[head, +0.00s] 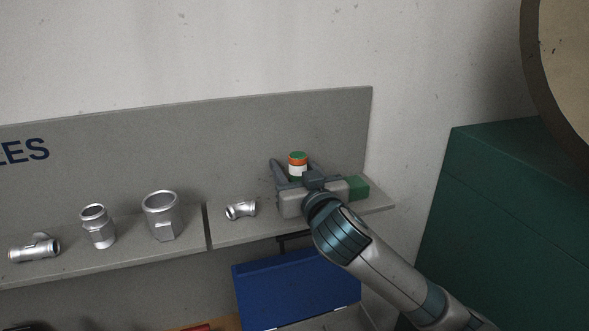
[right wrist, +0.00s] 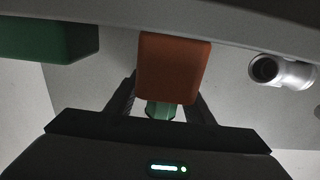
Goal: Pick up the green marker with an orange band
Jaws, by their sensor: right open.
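The marker (head: 298,159) stands upright on the grey shelf in the head view, with a green top, an orange band and a white patch below. Its lower part is hidden behind my right gripper. In the right wrist view its orange part (right wrist: 173,68) shows large, with the green end below it. My right gripper (head: 297,174) is open, with its fingers on either side of the marker. I cannot tell whether they touch it. My left gripper is not in view.
A green block (head: 357,187) lies just right of my right gripper. A silver pipe fitting (head: 240,210) lies to its left, beyond which a divider (head: 207,227) and several metal castings stand. A blue bin (head: 295,290) is below the shelf (head: 383,204). A dark green cabinet (head: 500,220) stands at right.

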